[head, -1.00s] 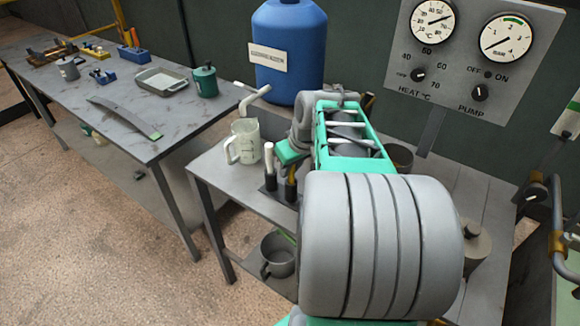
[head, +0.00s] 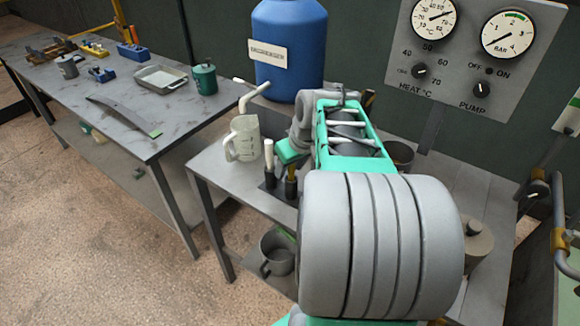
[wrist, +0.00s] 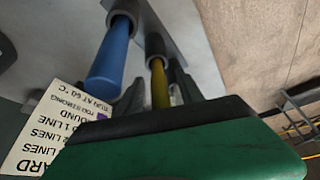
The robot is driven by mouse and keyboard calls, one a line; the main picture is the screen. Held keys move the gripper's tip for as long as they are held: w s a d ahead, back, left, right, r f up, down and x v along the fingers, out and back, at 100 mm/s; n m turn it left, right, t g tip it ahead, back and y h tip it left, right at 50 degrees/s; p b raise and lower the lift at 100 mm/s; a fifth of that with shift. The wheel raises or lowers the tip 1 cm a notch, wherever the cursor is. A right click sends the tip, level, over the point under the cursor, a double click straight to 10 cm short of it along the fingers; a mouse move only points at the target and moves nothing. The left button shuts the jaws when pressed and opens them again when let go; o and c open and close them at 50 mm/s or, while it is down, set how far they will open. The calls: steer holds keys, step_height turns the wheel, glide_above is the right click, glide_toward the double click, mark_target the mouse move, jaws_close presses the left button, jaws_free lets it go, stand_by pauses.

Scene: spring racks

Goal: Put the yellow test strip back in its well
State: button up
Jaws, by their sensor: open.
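The yellow test strip (wrist: 159,86) shows in the wrist view as a thin yellow stick. Its far end meets a dark round well in a grey metal rack (wrist: 172,27); how deep it sits I cannot tell. My gripper (wrist: 158,92) is open, its grey fingers on either side of the strip, and contact is unclear. A blue stick (wrist: 110,55) stands in the neighbouring well in the wrist view.
A white-topped stick (head: 268,154) stands close to my gripper. A printed card (wrist: 50,128) is near the rack. A gauge panel (head: 470,50) and blue drum (head: 288,50) stand behind. A second bench (head: 120,105) is at left.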

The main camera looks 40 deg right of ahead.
steer(key=v, duration=0.7)
steer(key=shift+r, duration=0.3)
steer(key=shift+s, duration=0.1)
